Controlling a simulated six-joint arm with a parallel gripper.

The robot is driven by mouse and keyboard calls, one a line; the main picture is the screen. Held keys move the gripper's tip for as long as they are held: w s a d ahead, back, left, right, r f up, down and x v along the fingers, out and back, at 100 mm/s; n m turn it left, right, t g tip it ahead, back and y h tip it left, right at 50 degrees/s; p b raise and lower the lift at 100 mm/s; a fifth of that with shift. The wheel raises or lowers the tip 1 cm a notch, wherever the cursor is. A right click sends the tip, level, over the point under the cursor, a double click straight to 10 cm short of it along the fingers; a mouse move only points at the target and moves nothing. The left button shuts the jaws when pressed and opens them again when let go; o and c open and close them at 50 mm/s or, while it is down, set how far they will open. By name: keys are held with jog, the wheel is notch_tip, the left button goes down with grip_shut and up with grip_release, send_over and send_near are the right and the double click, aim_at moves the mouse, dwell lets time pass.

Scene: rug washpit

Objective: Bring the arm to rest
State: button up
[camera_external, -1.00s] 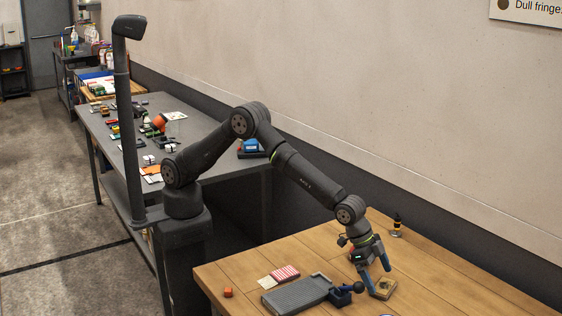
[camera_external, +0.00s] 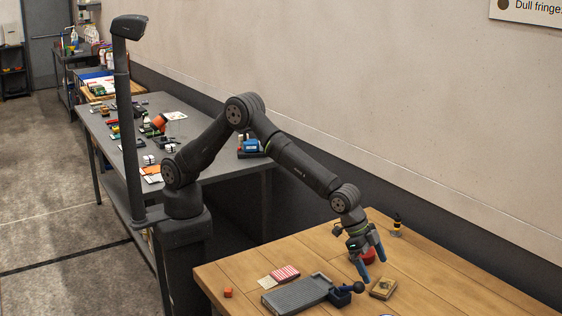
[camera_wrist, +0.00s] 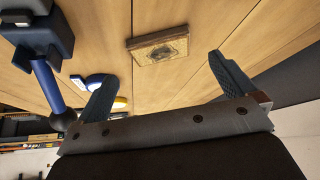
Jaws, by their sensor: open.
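My gripper (camera_external: 374,268) hangs above the wooden table (camera_external: 440,275), its two blue-grey fingers apart with nothing between them. A tan square block with a dark mark on top (camera_external: 383,288) lies on the table just to the right of and below the fingertips. In the wrist view the block (camera_wrist: 159,45) lies ahead of the open fingers (camera_wrist: 160,85), apart from them. My arm reaches out over the table from its mount at the left.
A grey ribbed tray (camera_external: 296,295) and a dark blue block with a ball-ended handle (camera_external: 344,294) lie left of the gripper. A red round thing (camera_external: 362,256) is partly hidden behind the gripper. A small dark bottle (camera_external: 397,225) stands near the wall. A red cube (camera_external: 228,292) lies at left.

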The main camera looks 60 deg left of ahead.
aim_at(382, 285)
jog(key=x, duration=0.5)
jog(key=shift+d+f, duration=0.1)
jog(key=shift+f, duration=0.3)
notch_tip(382, 285, up, 11)
jog(key=w+a+n+t, duration=0.1)
jog(key=w+a+n, duration=0.2)
jog(key=w+a, duration=2.15)
jog(key=w+a+n+t+y, duration=0.1)
jog(key=w+a+n, duration=0.1)
jog(key=a, duration=1.7)
jog(key=w+a+n+t+y, duration=0.1)
jog(key=w+a+n, duration=0.2)
jog(key=a, duration=1.6)
jog(key=shift+w+a+f+y, duration=0.2)
jog(key=shift+w+f+y, duration=0.1)
jog(key=shift+w+f, duration=0.25)
jog(key=shift+w+r, duration=0.1)
